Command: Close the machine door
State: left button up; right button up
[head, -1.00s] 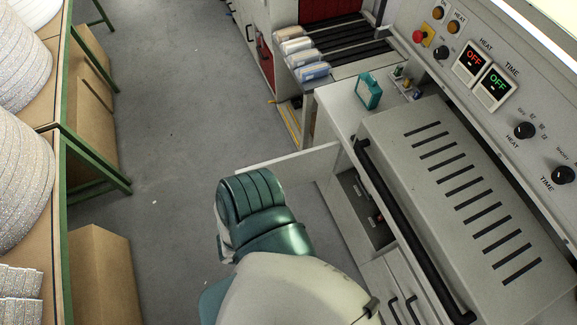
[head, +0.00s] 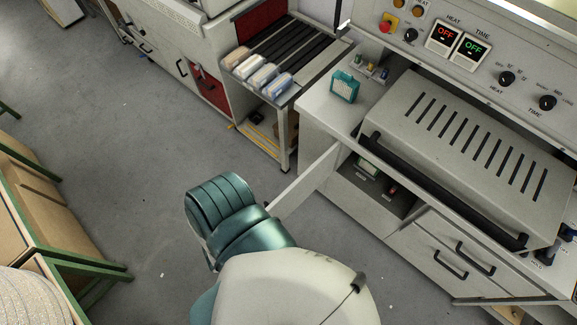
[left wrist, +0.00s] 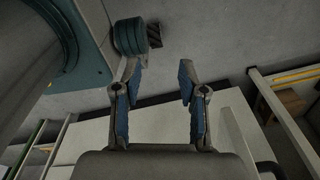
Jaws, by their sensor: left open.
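The machine door (head: 304,185) is a flat white panel under the counter, standing open and swung out from a cabinet compartment (head: 375,185) whose inside shows. In the head view, my teal and white arm overlaps the near end of the door, and my gripper is hidden there. In the left wrist view, my left gripper (left wrist: 158,80) is open and empty, its two blue-padded fingers apart. A pale flat panel (left wrist: 165,125), which looks like the door, lies beyond and between the fingers. Contact cannot be told. My right gripper is not in view.
The grey machine has a slotted hood (head: 465,140) with a black bar handle and a control panel above. A teal box (head: 345,86) stands on the counter. Drawers (head: 450,255) are right of the compartment. A green-framed table (head: 75,262) is at left; grey floor lies between.

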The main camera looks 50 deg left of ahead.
aim_at(287, 201)
jog(key=k+j+z, duration=0.1)
jog(key=j, duration=0.3)
jog(key=k+j+z, duration=0.1)
jog(key=j, duration=0.3)
jog(key=k+j+z, duration=0.15)
jog(key=j, duration=0.25)
jog(key=k+j+z, duration=0.1)
jog(key=j, duration=0.3)
jog(key=k+j+z, duration=0.1)
jog(key=j, duration=0.25)
jog(key=k, duration=0.1)
